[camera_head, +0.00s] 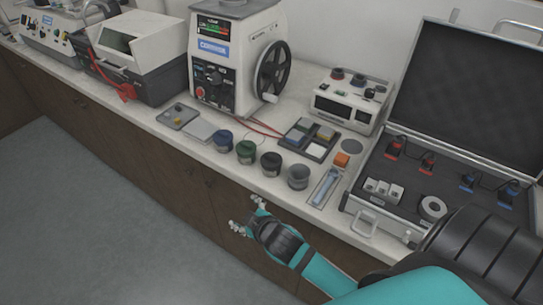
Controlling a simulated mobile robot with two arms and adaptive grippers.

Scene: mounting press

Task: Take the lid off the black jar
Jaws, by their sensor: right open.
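A row of small dark jars stands near the front edge of the counter. The jar with the black-looking lid (271,164) is third from the left, upright, with its lid on. A blue-lidded jar (223,141) and a green-lidded jar (246,152) stand to its left, and a grey-lidded jar (298,176) to its right. My right gripper (247,214) is open and empty, in front of the counter edge and below the jars in the picture, apart from them. My left gripper is not in view.
A press with a black handwheel (273,72) stands behind the jars. A tray of coloured blocks (309,138) is behind the jars to the right. An open case (450,175) fills the right side. A flat tray (325,187) lies right of the jars.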

